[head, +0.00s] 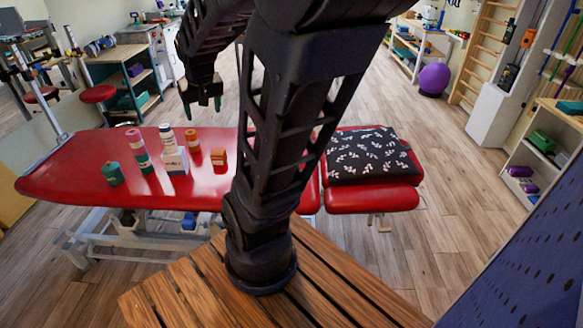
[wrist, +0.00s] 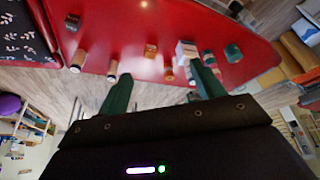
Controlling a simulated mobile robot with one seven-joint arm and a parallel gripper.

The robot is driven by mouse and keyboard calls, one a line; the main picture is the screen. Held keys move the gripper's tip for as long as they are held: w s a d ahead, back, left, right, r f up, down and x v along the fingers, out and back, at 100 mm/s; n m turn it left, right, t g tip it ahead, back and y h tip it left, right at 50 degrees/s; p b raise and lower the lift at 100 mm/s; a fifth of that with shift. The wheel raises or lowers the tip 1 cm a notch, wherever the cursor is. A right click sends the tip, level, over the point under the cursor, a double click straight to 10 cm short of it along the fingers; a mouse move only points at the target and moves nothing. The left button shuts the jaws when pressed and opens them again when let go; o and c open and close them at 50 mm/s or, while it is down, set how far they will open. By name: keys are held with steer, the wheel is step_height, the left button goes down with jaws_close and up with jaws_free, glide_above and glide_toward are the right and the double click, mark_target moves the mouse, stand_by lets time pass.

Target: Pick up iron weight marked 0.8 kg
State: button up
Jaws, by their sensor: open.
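No 0.8 kg marking is readable in either view, so I cannot tell which object is the iron weight. Candidates on the red treatment table (head: 80,195) are a dark green weight-like block (head: 112,174) at the left and an orange-brown block (head: 218,157) nearer my arm. My gripper (head: 202,98) hangs above and beyond the table's far edge. Its green fingers (wrist: 162,90) are apart, with nothing held between them.
A white box (head: 175,161) and several upright rolls or bottles (head: 138,150) stand close between the blocks. A patterned black cushion (head: 365,155) lies on the table's right part. My arm hides the table's middle. The table's left end is bare.

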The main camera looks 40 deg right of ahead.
steer(key=w+d+f+m+h, duration=0.1)
steer(key=w+d+f+m, duration=0.15)
steer(key=d+f, duration=0.45)
steer(key=w+d+f+m, duration=0.1)
steer(key=w+d+f, duration=0.4)
steer(key=d, duration=0.5)
steer(key=shift+s+d+f+m+g+h, duration=0.25)
steer(key=shift+s+d+f+m, duration=0.7)
steer(key=shift+d+f, duration=2.6)
steer(key=shift+s+d+f+m+g+h, duration=0.4)
steer(key=shift+s+d+f, duration=1)
steer(key=shift+d+f, duration=2.15)
steer(key=shift+s+d+f+m+g+h, duration=0.15)
steer(key=shift+s+d+f+m, duration=1.4)
steer(key=shift+f, duration=3.45)
steer(key=shift+n, duration=0.75)
steer(key=shift+w+d+f, duration=0.4)
steer(key=shift+d+f, duration=0.1)
steer(key=shift+f, duration=0.25)
steer(key=shift+w+d+f, duration=0.45)
steer(key=shift+f, duration=0.35)
steer(key=shift+w+d+f, duration=0.4)
steer(key=shift+d+f, duration=0.1)
steer(key=shift+f, duration=0.25)
jaws_close()
